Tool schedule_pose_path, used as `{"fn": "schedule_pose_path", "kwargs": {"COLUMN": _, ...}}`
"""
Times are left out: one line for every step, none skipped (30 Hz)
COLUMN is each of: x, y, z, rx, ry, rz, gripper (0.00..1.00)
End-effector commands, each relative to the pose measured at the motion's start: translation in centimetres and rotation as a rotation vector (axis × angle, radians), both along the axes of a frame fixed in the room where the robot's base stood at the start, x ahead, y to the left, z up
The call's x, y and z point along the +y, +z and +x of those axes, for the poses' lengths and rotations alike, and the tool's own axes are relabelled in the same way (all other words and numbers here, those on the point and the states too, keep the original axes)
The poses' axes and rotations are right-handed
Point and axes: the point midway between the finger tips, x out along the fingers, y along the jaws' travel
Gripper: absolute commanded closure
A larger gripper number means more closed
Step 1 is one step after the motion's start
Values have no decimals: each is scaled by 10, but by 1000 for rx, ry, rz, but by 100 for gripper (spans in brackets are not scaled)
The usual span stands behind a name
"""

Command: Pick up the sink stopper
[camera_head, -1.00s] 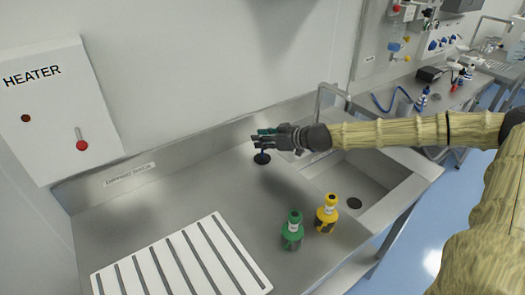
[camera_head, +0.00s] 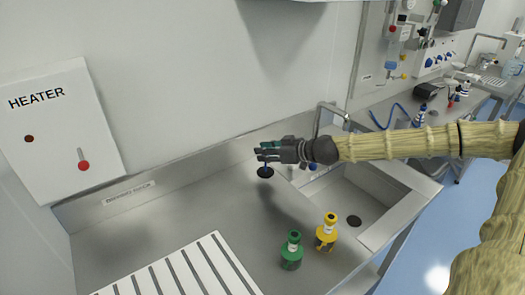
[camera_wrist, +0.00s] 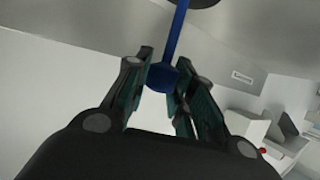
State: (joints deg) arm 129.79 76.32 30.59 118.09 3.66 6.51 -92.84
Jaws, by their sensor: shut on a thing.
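The sink stopper has a dark round disc (camera_head: 265,171) and a blue stem with a knob. In the wrist view the blue stem (camera_wrist: 176,38) runs from the disc at the top edge to the knob between the fingers. My gripper (camera_head: 262,153) is shut on the stopper and holds it above the steel counter, with the disc hanging below the fingers. In the wrist view my gripper (camera_wrist: 162,78) has a finger on each side of the knob. The sink basin (camera_head: 335,205) lies to the right of the gripper, with a dark drain hole in its floor.
A green bottle (camera_head: 291,252) and a yellow bottle (camera_head: 326,234) stand on the counter in front of the basin. A slatted white rack (camera_head: 190,270) lies at front left. A faucet (camera_head: 320,118) rises behind the sink. A heater box (camera_head: 62,130) hangs at left.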

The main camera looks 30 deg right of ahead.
Motion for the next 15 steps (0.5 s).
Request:
{"fn": "schedule_pose_path", "kwargs": {"x": 0, "y": 3, "z": -5, "rx": -2, "ry": 1, "rz": 2, "gripper": 100}}
{"fn": "schedule_pose_path", "kwargs": {"x": -1, "y": 4, "z": -8, "rx": -2, "ry": 0, "rz": 2, "gripper": 100}}
{"fn": "schedule_pose_path", "kwargs": {"x": -2, "y": 5, "z": -12, "rx": -2, "ry": -1, "rz": 2, "gripper": 100}}
{"fn": "schedule_pose_path", "kwargs": {"x": -2, "y": 5, "z": -15, "rx": -1, "ry": -1, "rz": 1, "gripper": 100}}
{"fn": "schedule_pose_path", "kwargs": {"x": -2, "y": 6, "z": -17, "rx": -2, "ry": 0, "rz": 2, "gripper": 100}}
{"fn": "schedule_pose_path", "kwargs": {"x": -3, "y": 6, "z": -21, "rx": -1, "ry": 0, "rz": 2, "gripper": 100}}
{"fn": "schedule_pose_path", "kwargs": {"x": -3, "y": 6, "z": -24, "rx": -2, "ry": 0, "rz": 2, "gripper": 100}}
{"fn": "schedule_pose_path", "kwargs": {"x": -4, "y": 6, "z": -27, "rx": -1, "ry": -1, "rz": 1, "gripper": 100}}
{"fn": "schedule_pose_path", "kwargs": {"x": -4, "y": 7, "z": -30, "rx": -3, "ry": 0, "rz": 3, "gripper": 100}}
{"fn": "schedule_pose_path", "kwargs": {"x": -4, "y": 7, "z": -33, "rx": -2, "ry": -1, "rz": 3, "gripper": 100}}
{"fn": "schedule_pose_path", "kwargs": {"x": -4, "y": 8, "z": -36, "rx": -2, "ry": 0, "rz": 2, "gripper": 100}}
{"fn": "schedule_pose_path", "kwargs": {"x": -5, "y": 9, "z": -39, "rx": -3, "ry": -1, "rz": 1, "gripper": 100}}
{"fn": "schedule_pose_path", "kwargs": {"x": -6, "y": 9, "z": -41, "rx": -3, "ry": -1, "rz": 1, "gripper": 100}}
{"fn": "schedule_pose_path", "kwargs": {"x": -6, "y": 9, "z": -44, "rx": -2, "ry": -2, "rz": 0, "gripper": 100}}
{"fn": "schedule_pose_path", "kwargs": {"x": -7, "y": 9, "z": -47, "rx": -3, "ry": -2, "rz": 2, "gripper": 100}}
